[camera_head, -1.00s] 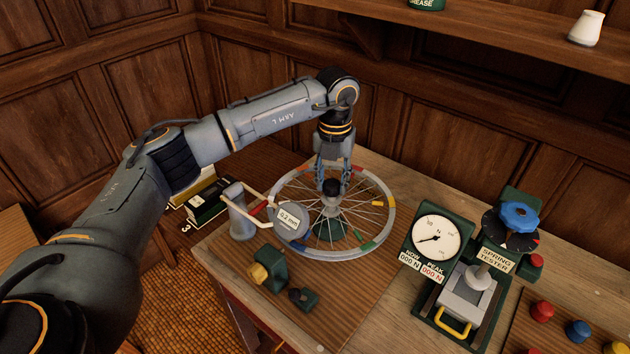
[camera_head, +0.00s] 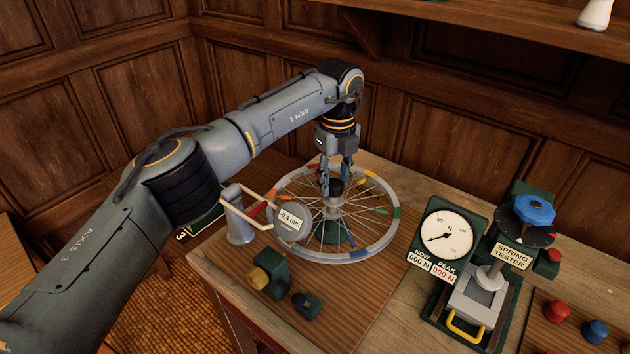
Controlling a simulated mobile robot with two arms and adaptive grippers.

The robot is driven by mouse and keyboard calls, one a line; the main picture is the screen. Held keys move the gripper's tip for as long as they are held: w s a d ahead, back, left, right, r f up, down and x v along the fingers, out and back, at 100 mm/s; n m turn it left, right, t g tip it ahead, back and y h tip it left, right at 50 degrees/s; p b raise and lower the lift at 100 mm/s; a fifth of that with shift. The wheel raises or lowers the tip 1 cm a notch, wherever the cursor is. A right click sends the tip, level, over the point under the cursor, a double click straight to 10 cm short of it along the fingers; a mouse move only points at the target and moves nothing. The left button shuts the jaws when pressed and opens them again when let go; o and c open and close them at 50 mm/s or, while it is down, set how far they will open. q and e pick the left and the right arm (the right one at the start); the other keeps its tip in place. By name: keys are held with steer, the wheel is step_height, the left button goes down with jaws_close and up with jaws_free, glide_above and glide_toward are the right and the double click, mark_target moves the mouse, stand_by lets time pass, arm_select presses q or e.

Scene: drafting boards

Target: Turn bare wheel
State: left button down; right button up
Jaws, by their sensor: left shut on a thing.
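The bare spoked wheel (camera_head: 385,243) lies flat on a green stand (camera_head: 338,236) on the wooden board. Its rim carries coloured marks, and coloured pieces sit on some spokes. My left gripper (camera_head: 337,186) points down over the wheel's centre and is shut on the dark hub knob (camera_head: 336,188). A round gauge (camera_head: 291,222) reading -0.4 mm stands at the rim's left side on a grey post (camera_head: 238,222). My right gripper is not in view.
A spring tester (camera_head: 478,290) with a white dial (camera_head: 449,233) and blue knob (camera_head: 534,209) stands to the right. A small green block with a yellow knob (camera_head: 268,277) and a dark small part (camera_head: 307,304) lie in front of the wheel. Coloured knobs (camera_head: 556,311) are at lower right.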

arm_select(q)
steer(key=shift+n, duration=0.5)
steer(key=c, duration=0.8)
jaws_free()
step_height(320, 180, up, 12)
steer(key=shift+f, duration=0.1)
